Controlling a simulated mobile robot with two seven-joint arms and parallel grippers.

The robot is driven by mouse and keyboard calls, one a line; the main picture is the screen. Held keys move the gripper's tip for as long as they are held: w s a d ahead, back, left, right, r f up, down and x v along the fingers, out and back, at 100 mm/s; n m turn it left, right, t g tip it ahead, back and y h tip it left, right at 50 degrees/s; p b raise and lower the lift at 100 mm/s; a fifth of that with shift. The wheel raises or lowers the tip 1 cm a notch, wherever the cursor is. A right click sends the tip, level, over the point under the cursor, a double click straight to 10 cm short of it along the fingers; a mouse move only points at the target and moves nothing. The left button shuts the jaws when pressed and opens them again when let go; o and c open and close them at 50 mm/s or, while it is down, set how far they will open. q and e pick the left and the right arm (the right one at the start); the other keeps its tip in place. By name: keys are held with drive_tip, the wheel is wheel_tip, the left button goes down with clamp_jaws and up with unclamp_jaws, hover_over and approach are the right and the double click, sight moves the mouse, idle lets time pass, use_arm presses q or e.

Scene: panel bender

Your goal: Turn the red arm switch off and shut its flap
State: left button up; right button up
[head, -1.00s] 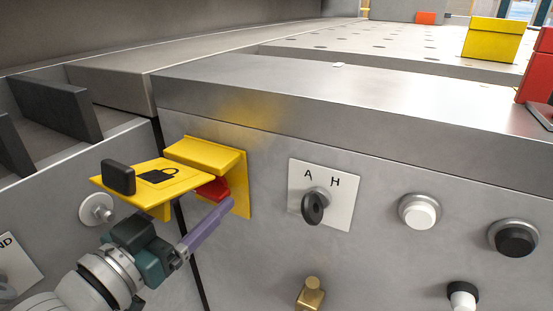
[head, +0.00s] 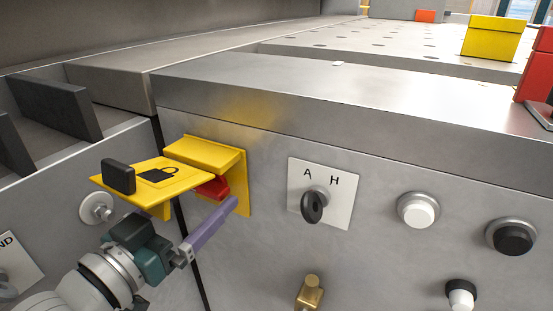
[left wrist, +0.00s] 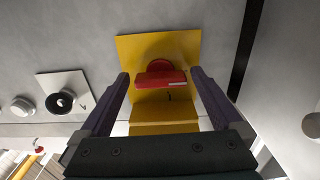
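The red arm switch (head: 213,187) sits on a yellow plate on the machine's front, partly hidden under its cover. Its yellow flap (head: 186,176), with a padlock sign and a black block, stands open, sticking outward. My left gripper (head: 234,203) is just below and in front of the switch; one purple finger shows clearly. In the left wrist view my left gripper (left wrist: 160,74) is open, a finger on either side of the red switch handle (left wrist: 160,79). I see gaps on both sides and no clear contact. My right gripper is not in view.
To the right are an A/H selector (head: 314,206), a white button (head: 418,210), a black button (head: 513,238) and a brass knob (head: 309,294). A round metal knob (head: 97,208) is left of the flap. A yellow box (head: 492,39) stands on top.

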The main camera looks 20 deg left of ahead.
use_arm(q)
drive_tip(key=s+p, duration=0.1)
drive_tip(key=s, duration=0.9)
drive_tip(key=shift+a, duration=0.4)
drive_tip(key=shift+w, duration=0.1)
drive_tip(key=d+f+g, duration=0.3)
drive_tip(key=d+g, duration=0.3)
drive_tip(key=g, duration=0.1)
drive_tip(key=s+d+r+m+g+y, duration=0.1)
drive_tip(key=s+r+g, duration=0.2)
drive_tip(key=s+g, duration=0.55)
wheel_tip(320, 180, up, 63)
drive_tip(key=s+t+p, duration=0.1)
drive_tip(key=s+p, duration=0.1)
drive_tip(key=p, duration=6.1)
drive_tip(key=shift+s, duration=0.15)
